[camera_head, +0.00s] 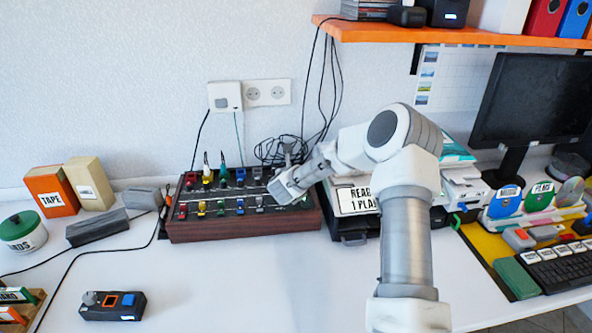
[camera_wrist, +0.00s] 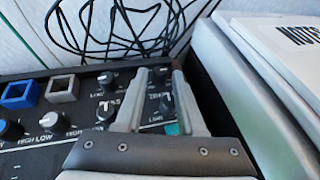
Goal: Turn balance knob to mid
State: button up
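The mixer panel (camera_head: 240,229) is a black board with a wooden front, standing on the desk against the wall; its face also shows in the wrist view (camera_wrist: 60,152). My gripper (camera_head: 288,188) is over the panel's right end. In the wrist view my gripper (camera_wrist: 160,78) has its two fingers apart. Two more dark knobs (camera_wrist: 105,110) are just left of the fingers. The labels are too blurred to tell which knob is the balance knob.
A stack with a labelled paper (camera_head: 355,200) stands close to the panel's right side. Black cables (camera_wrist: 125,25) hang behind the panel. An orange shelf (camera_head: 450,36) is above. A small control box (camera_head: 112,305) lies at front left; the desk's front middle is clear.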

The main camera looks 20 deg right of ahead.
jog(key=shift+x, duration=1)
grip_shut()
